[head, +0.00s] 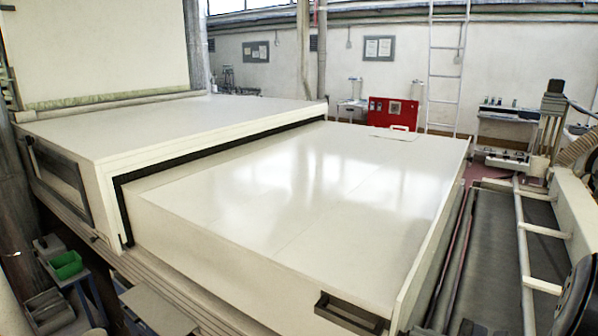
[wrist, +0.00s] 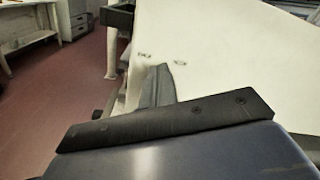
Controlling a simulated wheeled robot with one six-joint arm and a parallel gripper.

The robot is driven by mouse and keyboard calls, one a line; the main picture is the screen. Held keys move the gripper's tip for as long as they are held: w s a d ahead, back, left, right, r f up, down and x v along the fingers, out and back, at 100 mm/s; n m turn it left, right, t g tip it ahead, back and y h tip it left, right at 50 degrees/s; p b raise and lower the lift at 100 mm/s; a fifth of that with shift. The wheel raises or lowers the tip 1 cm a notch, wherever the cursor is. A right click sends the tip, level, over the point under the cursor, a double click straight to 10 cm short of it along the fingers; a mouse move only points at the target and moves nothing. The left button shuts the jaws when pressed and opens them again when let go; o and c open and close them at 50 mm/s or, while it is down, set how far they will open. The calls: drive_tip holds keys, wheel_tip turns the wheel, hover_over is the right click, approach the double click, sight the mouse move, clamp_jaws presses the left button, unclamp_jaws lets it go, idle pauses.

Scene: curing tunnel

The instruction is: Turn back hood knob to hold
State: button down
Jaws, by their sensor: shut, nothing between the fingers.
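The large white hood (head: 170,125) stands at the left in the head view, with a lower white section (head: 300,190) extending from it to the front right. I cannot make out the back hood knob in either view. My gripper (wrist: 160,69) shows as a grey tapered finger shape beyond a dark bolted bar. It is shut and holds nothing. It points toward the white panel; whether it touches is unclear. My gripper does not show in the head view.
A black handle (head: 350,312) is on the lower section's front edge. A red box (head: 393,111) stands behind it, near a white ladder (head: 447,65). Rails and a roller frame run along the right. In the wrist view, red floor (wrist: 60,95) is open at left, beside a bench (wrist: 25,25).

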drive_tip(key=shift+r+p, duration=0.35)
drive_tip(key=v, duration=0.6)
drive_tip(key=shift+a, duration=0.15)
idle(0.3)
